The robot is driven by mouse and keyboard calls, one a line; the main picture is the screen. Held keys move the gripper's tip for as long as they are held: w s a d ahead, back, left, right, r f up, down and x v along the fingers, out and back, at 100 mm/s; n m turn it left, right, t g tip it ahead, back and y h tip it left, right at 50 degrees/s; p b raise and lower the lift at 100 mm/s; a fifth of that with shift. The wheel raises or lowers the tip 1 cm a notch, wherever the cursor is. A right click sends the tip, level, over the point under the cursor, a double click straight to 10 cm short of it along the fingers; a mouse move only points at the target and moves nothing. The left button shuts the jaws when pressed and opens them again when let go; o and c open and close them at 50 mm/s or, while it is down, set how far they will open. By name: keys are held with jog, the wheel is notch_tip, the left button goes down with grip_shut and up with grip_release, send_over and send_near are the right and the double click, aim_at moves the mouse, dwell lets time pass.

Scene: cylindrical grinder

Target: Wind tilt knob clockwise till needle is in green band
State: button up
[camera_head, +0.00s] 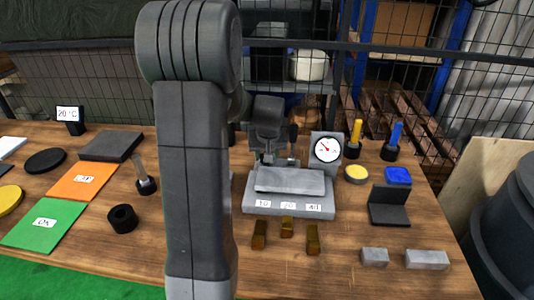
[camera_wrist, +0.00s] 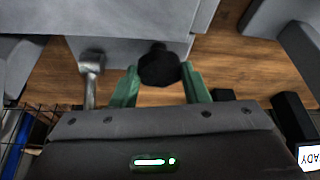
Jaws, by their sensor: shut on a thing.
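The black tilt knob (camera_wrist: 159,66) sits between the two green fingers of my gripper (camera_wrist: 162,78) in the wrist view. My gripper is shut on the knob, with a finger on each side. The knob is at the edge of a grey machine body (camera_wrist: 125,48). In the head view, the round white dial (camera_head: 326,149) stands at the right rear of the grey fixture (camera_head: 290,180). Its red needle points to the upper left. A green band cannot be made out at this size. The knob cannot be clearly made out in the head view.
A metal lever (camera_wrist: 90,75) stands left of my gripper in the wrist view. Brass blocks (camera_head: 286,227) lie before the fixture. Yellow (camera_head: 354,138) and blue (camera_head: 393,141) handled tools stand right of the dial. Orange (camera_head: 82,181) and green (camera_head: 44,224) mats lie left.

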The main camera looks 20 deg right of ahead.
jog(key=shift+m, duration=0.4)
jog(key=o, duration=1)
jog(key=v, duration=1.4)
jog(key=shift+a+f, duration=0.1)
jog(key=shift+a, duration=0.1)
jog(key=shift+w, duration=0.1)
jog(key=x, duration=1.4)
jog(key=shift+d, duration=0.2)
